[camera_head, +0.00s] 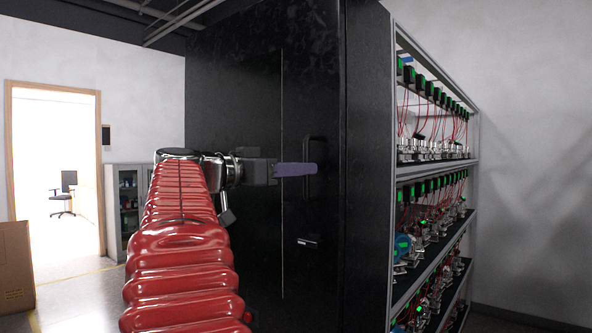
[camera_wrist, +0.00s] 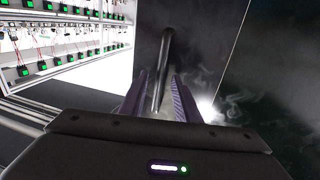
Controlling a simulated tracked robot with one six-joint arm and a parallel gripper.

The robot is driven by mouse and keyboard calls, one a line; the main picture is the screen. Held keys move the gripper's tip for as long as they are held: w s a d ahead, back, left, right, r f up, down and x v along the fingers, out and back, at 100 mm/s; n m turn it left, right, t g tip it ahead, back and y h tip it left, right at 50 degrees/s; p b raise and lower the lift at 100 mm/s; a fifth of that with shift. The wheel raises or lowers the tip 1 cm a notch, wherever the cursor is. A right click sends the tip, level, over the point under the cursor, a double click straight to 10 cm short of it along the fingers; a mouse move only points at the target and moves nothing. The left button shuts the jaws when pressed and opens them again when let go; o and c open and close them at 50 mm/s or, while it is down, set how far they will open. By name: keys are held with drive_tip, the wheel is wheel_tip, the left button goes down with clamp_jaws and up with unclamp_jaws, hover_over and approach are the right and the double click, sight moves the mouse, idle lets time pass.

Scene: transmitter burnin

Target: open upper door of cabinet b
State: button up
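The tall black cabinet (camera_head: 235,100) stands in the middle of the head view, its front facing my arm. A thin pale vertical seam runs down its front, and the door looks flush. The upright black bar handle (camera_head: 321,152) is right of the seam. My gripper (camera_head: 314,169) is level with the handle, its purple fingers overlapping it in the head view. In the wrist view, the handle (camera_wrist: 167,52) stands between the two purple fingers (camera_wrist: 162,85), with gaps showing beside it. The fingers are apart and do not appear clamped on it. No cabinet label is readable.
A small latch (camera_head: 308,241) sits lower on the cabinet front. To the right is a rack (camera_head: 478,190) of devices with red wires and green lights. At left are an open doorway (camera_head: 60,165), a cardboard box (camera_head: 16,265) and a small glass cabinet (camera_head: 127,200).

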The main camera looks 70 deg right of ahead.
drive_tip(key=shift+c, duration=0.2)
clamp_jaws()
idle(0.4)
